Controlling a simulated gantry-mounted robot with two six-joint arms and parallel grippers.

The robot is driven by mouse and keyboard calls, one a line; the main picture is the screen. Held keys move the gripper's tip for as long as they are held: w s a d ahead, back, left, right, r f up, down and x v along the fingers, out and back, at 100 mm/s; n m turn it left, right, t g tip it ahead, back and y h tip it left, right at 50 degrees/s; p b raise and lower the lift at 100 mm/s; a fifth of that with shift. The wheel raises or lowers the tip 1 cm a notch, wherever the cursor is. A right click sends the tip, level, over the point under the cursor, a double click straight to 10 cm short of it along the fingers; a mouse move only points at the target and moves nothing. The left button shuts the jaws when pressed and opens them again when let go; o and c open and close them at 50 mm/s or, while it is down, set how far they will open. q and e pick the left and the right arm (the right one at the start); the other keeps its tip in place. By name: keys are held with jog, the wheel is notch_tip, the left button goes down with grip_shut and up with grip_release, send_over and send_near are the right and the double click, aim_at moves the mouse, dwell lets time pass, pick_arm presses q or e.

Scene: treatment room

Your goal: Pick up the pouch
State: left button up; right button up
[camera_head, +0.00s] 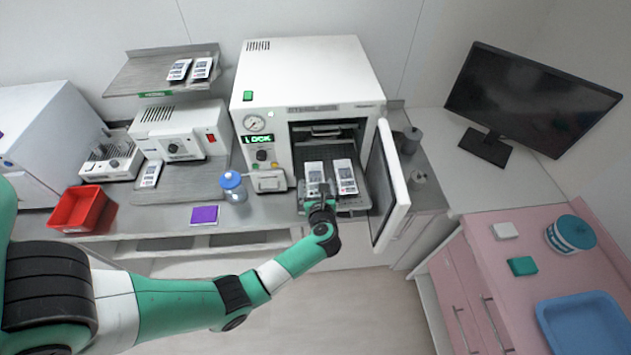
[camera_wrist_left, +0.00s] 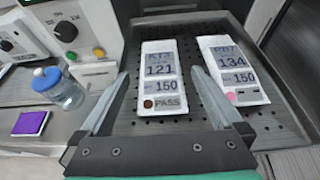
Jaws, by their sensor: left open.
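Two white pouches with printed labels lie side by side on the perforated metal tray (camera_wrist_left: 187,117) at the open sterilizer's mouth. The left pouch (camera_head: 315,172) reads 121, 150 and PASS with a brown dot in the left wrist view (camera_wrist_left: 161,80). The right pouch (camera_head: 346,177) reads 134 and 150 with a pink mark in the left wrist view (camera_wrist_left: 232,72). My left gripper (camera_head: 319,193) is open at the tray's front. In the left wrist view its fingers (camera_wrist_left: 160,85) stand on either side of the left pouch, apart from it. My right gripper is not in view.
The sterilizer (camera_head: 308,75) has its door (camera_head: 390,185) swung open to the right of the tray. A blue-capped jar (camera_head: 233,187), a purple pad (camera_head: 205,215) and a red bin (camera_head: 82,208) stand to the left. More pouches (camera_head: 190,69) lie on the upper shelf.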

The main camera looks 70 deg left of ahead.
aim_at(316, 183)
pick_arm(q)
jog(key=shift+x, duration=1.05)
jog(key=c, duration=1.3)
notch_tip(316, 183, up, 3)
jog(key=shift+r+p, duration=0.15)
jog(key=shift+p, duration=0.2)
jog(key=s+d+r+p, duration=0.1)
jog(key=s+d+r, duration=0.3)
jog(key=s+d, duration=0.1)
jog(key=s+d+r+p, duration=0.1)
jog(key=s+d+r, duration=0.3)
jog(key=s+r, duration=0.1)
jog(key=shift+s+d+r, duration=0.1)
jog(key=shift+d+r, duration=0.25)
